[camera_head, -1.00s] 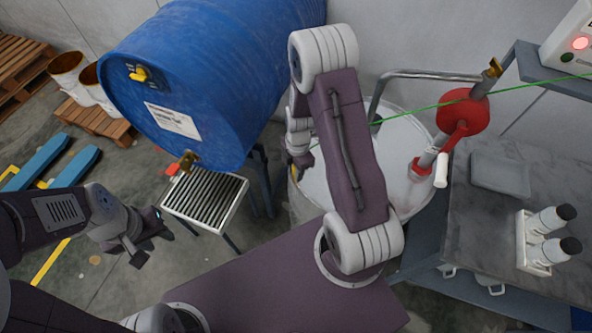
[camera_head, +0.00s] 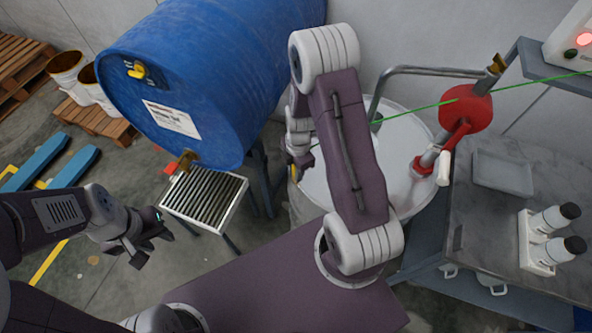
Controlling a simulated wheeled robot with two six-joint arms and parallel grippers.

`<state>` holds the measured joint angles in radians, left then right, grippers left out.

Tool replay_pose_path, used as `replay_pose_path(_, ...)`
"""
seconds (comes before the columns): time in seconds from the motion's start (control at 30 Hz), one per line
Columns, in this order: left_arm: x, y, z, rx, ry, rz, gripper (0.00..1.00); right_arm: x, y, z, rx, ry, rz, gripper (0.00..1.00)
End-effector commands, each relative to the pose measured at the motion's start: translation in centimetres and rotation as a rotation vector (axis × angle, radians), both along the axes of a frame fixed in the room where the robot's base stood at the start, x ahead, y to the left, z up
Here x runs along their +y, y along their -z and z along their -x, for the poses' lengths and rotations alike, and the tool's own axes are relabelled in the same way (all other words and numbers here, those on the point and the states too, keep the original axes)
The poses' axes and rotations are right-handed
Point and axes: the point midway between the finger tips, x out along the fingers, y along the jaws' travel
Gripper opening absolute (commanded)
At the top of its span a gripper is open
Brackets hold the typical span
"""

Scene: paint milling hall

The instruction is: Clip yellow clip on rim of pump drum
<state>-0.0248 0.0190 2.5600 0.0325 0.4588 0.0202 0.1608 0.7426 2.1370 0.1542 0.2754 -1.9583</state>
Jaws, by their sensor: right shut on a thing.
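The pump drum (camera_head: 402,178) has a pale lid and a red hand pump (camera_head: 466,112) on top. It stands behind my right arm, which hides part of its lid and rim. My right gripper (camera_head: 298,168) is at the drum's left rim, pointing down. It is shut on the yellow clip (camera_head: 293,173), of which only a small bit shows. I cannot tell whether the clip touches the rim. A thin green wire (camera_head: 420,110) runs from near that gripper across the drum to the right. My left gripper (camera_head: 152,246) is open and empty, low at the left.
A large blue drum (camera_head: 215,70) lies on its side at the left, above a slatted grate (camera_head: 203,198). A grey bench (camera_head: 480,220) at the right holds a shallow tray (camera_head: 503,171) and two white bottles. Pallets and buckets stand at the far left.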

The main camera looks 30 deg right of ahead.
Motion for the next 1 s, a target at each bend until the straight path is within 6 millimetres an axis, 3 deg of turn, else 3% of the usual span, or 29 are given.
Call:
replay_pose_path(0.8,0.0,2.2,0.0,0.000,0.000,0.000,0.36,0.0,2.2,0.0,0.000,0.000,0.000,0.00)
replay_pose_path(1.0,0.0,1.7,0.0,0.000,0.000,0.000,0.36,0.0,1.6,0.0,-0.001,0.000,0.000,0.00)
